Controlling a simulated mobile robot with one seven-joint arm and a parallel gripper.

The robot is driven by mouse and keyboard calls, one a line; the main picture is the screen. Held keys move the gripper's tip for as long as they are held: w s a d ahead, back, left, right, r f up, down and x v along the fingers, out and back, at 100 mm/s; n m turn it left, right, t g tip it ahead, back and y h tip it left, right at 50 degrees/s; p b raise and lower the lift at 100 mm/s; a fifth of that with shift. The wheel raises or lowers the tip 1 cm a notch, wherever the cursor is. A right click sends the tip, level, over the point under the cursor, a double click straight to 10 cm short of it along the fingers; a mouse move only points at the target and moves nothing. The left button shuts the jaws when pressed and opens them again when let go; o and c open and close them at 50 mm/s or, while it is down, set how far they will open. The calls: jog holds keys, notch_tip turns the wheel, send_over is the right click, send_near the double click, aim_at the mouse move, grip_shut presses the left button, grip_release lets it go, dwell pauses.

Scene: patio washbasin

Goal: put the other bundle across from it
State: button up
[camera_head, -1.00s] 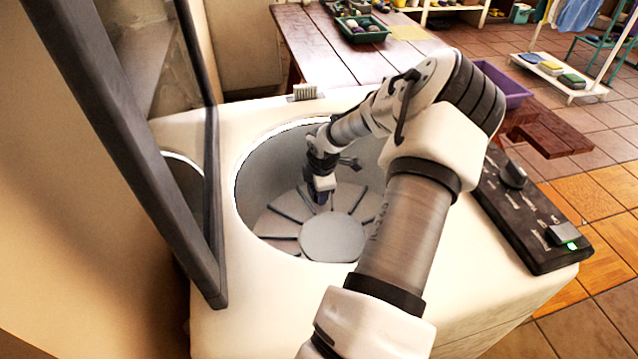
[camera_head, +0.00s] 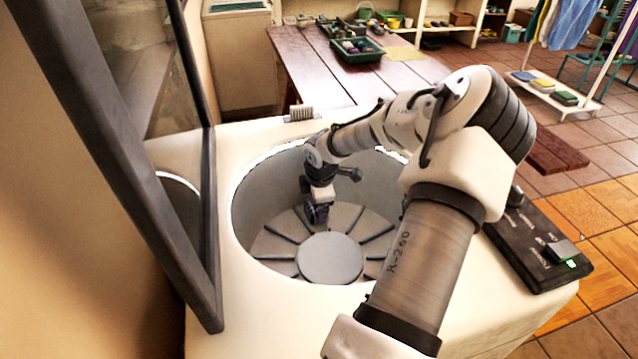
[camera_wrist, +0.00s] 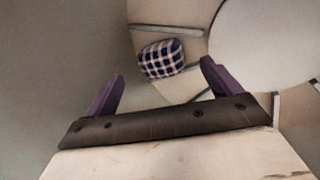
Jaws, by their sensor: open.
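A dark-and-white checked bundle (camera_wrist: 161,58) lies on the ribbed tub floor near the wall, seen in the wrist view. My gripper (camera_wrist: 162,70) is open, its two purple fingers apart. The bundle shows beyond and between the fingertips, with no contact visible. In the head view my gripper (camera_head: 317,213) points down inside the round tub (camera_head: 262,190), at the far left part of its floor. The bundle cannot be made out there, behind my gripper. No second bundle shows; my arm covers the tub's right side.
The raised lid (camera_head: 205,230) stands along the tub's left side. A brush (camera_head: 300,113) lies on the back edge. A control panel (camera_head: 540,245) is at right. Behind is a wooden table (camera_head: 310,75) with a green tray (camera_head: 357,49). The round centre disc (camera_head: 330,258) is bare.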

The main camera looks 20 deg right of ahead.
jog(key=v, duration=1)
jog(key=shift+f, duration=0.15)
jog(key=x, duration=1.2)
jog(key=shift+w+f, duration=0.1)
jog(key=shift+f, duration=0.3)
jog(key=shift+w+f+p, duration=0.1)
jog(key=shift+w+p, duration=0.05)
jog(key=shift+p, duration=0.25)
jog(key=shift+r+p, duration=0.3)
jog(key=shift+r, duration=0.5)
